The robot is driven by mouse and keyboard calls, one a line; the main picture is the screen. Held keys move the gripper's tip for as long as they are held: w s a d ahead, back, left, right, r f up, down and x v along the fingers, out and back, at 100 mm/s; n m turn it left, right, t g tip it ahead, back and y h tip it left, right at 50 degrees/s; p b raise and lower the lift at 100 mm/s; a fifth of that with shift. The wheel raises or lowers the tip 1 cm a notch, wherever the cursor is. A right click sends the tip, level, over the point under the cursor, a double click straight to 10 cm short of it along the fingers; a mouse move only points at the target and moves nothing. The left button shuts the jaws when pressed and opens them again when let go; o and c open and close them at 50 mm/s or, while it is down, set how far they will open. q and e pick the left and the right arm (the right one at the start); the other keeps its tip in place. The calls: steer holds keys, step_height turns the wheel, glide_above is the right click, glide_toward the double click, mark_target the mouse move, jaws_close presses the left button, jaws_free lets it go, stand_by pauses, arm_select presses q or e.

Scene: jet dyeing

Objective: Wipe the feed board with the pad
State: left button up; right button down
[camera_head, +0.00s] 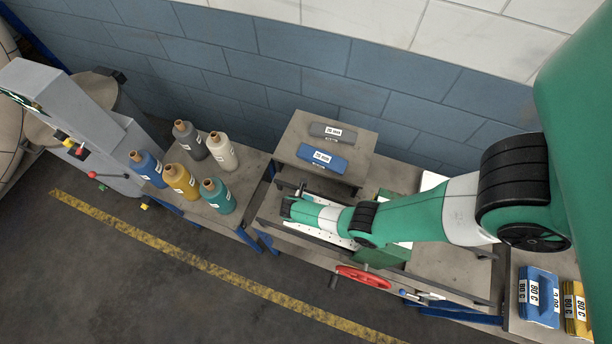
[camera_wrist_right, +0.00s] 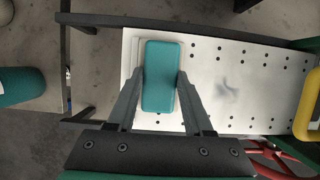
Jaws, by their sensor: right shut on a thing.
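The feed board (camera_wrist_right: 265,60) is a white plate with rows of small dark holes, and a grey smudge (camera_wrist_right: 228,87) shows on it in the right wrist view. In the head view my arm hides most of the board. My right gripper (camera_wrist_right: 160,88) is shut on the teal pad (camera_wrist_right: 160,70), one finger on each long side. The pad is over the board's left end, left of the smudge; I cannot tell whether it touches the board. In the head view my right gripper (camera_head: 288,207) is at the board's left end, and the pad is hidden. My left gripper is not in view.
Several bottles, including a teal one (camera_head: 217,195), stand on a bench to the left. A raised shelf (camera_head: 300,125) behind holds a grey and a blue labelled pack (camera_head: 323,157). A red handwheel (camera_head: 362,277) is in front. Dark rails edge the board.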

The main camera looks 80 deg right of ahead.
steer(key=r+p, duration=0.4)
steer(key=w+r+p, duration=0.1)
steer(key=r+p, duration=0.1)
steer(key=shift+d+r, duration=0.1)
steer(key=shift+r, duration=0.15)
steer(key=shift+f, duration=0.15)
step_height(320, 180, up, 3)
stand_by(0.6)
